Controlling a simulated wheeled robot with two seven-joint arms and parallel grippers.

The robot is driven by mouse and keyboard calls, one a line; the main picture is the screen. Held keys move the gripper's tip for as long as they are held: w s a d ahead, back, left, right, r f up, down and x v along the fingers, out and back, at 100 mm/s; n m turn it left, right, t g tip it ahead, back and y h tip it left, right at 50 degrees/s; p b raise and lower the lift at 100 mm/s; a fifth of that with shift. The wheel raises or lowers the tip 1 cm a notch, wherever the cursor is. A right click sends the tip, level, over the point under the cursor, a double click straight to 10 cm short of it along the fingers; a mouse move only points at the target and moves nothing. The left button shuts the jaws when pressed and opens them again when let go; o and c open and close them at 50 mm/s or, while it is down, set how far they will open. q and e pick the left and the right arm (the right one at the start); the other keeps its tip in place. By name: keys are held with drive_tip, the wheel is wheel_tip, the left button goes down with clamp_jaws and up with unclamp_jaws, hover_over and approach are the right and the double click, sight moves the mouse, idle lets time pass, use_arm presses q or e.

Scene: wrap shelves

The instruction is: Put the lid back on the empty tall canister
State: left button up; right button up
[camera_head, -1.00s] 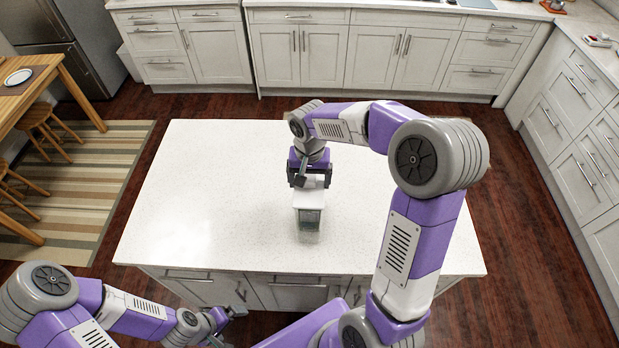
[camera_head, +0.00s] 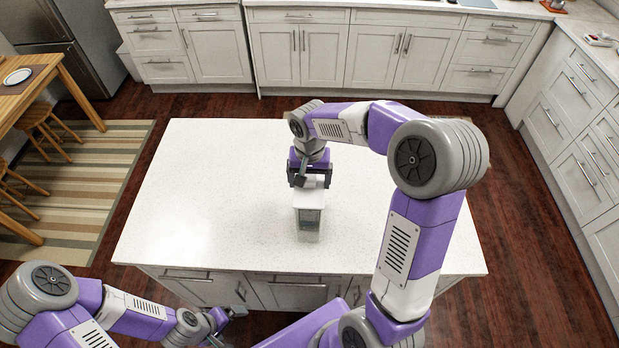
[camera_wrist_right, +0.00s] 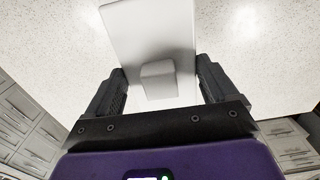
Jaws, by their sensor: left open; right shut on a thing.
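The tall canister (camera_head: 309,225) stands upright on the white island counter, near its front edge, with clear-looking grey sides. The white lid (camera_head: 309,200) is at the top of the canister. Whether it is fully seated or slightly above the rim cannot be told. My right gripper (camera_head: 311,184) is over the canister's far side, shut on the lid. In the right wrist view, the lid (camera_wrist_right: 150,28) and its block-shaped knob (camera_wrist_right: 158,80) show between the right gripper's fingers (camera_wrist_right: 160,88). My left gripper (camera_head: 233,318) is open and empty, low in front of the island.
The island counter (camera_head: 200,200) is otherwise bare, with free room left and right of the canister. My right arm arches over its right part. White cabinets line the back and right walls. A wooden table (camera_head: 40,85) with stools stands at the left.

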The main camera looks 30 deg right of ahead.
sight(310, 178)
drive_tip(key=shift+f, duration=0.4)
idle(0.4)
drive_tip(key=o, duration=0.9)
drive_tip(key=shift+c, duration=0.2)
drive_tip(key=shift+r+p, duration=2.45)
drive_tip(key=shift+r, duration=1.15)
drive_tip(key=shift+f, duration=0.1)
